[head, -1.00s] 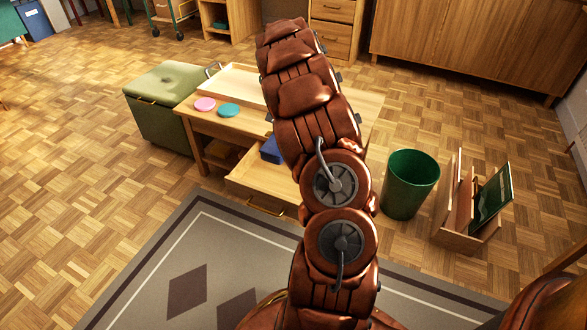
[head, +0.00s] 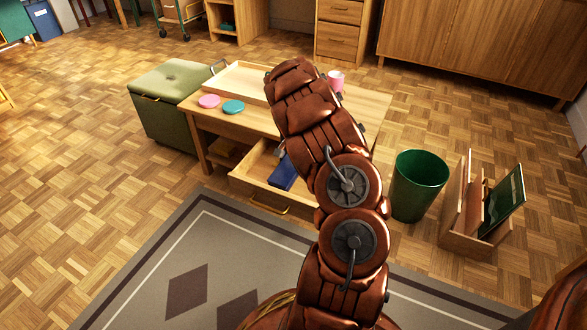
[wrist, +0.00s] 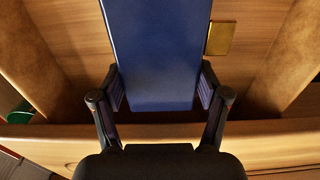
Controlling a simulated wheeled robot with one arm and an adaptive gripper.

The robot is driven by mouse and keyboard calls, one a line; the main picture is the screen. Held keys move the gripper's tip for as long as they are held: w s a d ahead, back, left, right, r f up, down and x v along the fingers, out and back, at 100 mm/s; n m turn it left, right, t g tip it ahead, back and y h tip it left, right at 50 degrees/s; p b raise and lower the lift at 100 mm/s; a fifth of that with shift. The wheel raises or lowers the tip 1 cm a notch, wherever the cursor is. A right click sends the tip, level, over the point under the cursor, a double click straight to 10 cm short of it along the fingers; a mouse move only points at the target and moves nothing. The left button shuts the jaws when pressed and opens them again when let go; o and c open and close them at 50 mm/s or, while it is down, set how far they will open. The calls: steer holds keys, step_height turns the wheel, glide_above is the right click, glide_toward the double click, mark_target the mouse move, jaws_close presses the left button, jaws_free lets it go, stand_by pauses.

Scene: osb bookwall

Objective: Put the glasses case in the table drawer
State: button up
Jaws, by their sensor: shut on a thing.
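The glasses case is a blue flat-sided box, seen in the head view (head: 284,175) at the open drawer and in the wrist view (wrist: 155,45) between my fingers. My gripper (wrist: 160,90) is shut on its near end, one finger on each side. The table drawer (head: 250,185) is pulled out from the low wooden table (head: 205,118). In the wrist view the drawer's front panel (wrist: 270,142) crosses below the case, with side walls left and right. Whether the case touches the drawer floor I cannot tell.
A small yellow item (wrist: 221,38) lies beside the case in the drawer. The tabletop holds a tray (head: 240,82), pink and teal discs (head: 233,107) and a pink cup (head: 336,80). A green bin (head: 418,185) stands right of the table, a green ottoman (head: 165,100) left.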

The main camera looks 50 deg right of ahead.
mark_target(293, 162)
steer(key=shift+f+b, duration=0.35)
steer(key=shift+f, duration=1.2)
steer(key=shift+f, duration=0.1)
steer(key=o, duration=1.8)
